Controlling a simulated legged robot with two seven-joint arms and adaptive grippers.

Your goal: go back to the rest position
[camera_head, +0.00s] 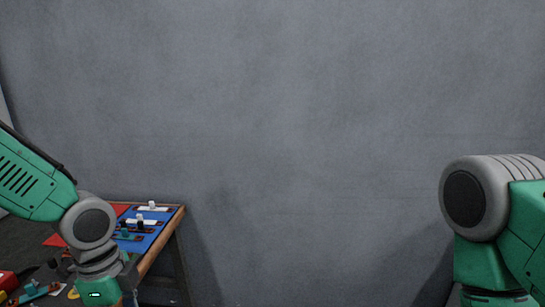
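My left arm (91,223) comes in from the left and bends down in front of the table. Its gripper fingers do not show; the arm runs out at the bottom edge. My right arm (465,199) stands at the right side and also bends down out of the picture. Its gripper is out of view. Both arms are apart from the grey wall.
A wood-edged table (165,236) stands at the lower left against the grey wall (300,120). A blue mat (158,216) and a red mat (55,240) lie on it, with several small white, black and green parts. The middle is clear.

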